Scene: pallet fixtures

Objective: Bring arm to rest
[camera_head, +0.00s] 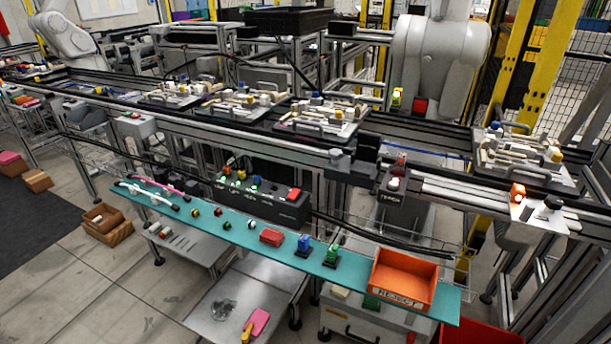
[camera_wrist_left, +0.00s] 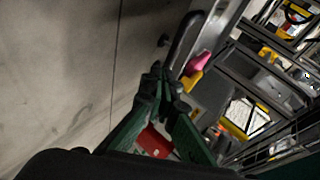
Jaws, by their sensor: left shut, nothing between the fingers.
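My left gripper (camera_wrist_left: 164,84) shows in the left wrist view. Its dark green fingers meet at the tips, and nothing is held. It hangs over grey floor, with a pink and yellow object (camera_wrist_left: 197,66) just beyond the tips to the right. A red patch (camera_wrist_left: 153,142) shows behind the fingers, too unclear to name. Neither of my grippers shows in the head view. My right gripper is out of sight.
A teal shelf (camera_head: 346,277) with an orange bin (camera_head: 403,277) and small parts runs across the front. Behind it a conveyor carries several pallet fixtures (camera_head: 320,118). Open floor (camera_head: 90,290) lies at lower left.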

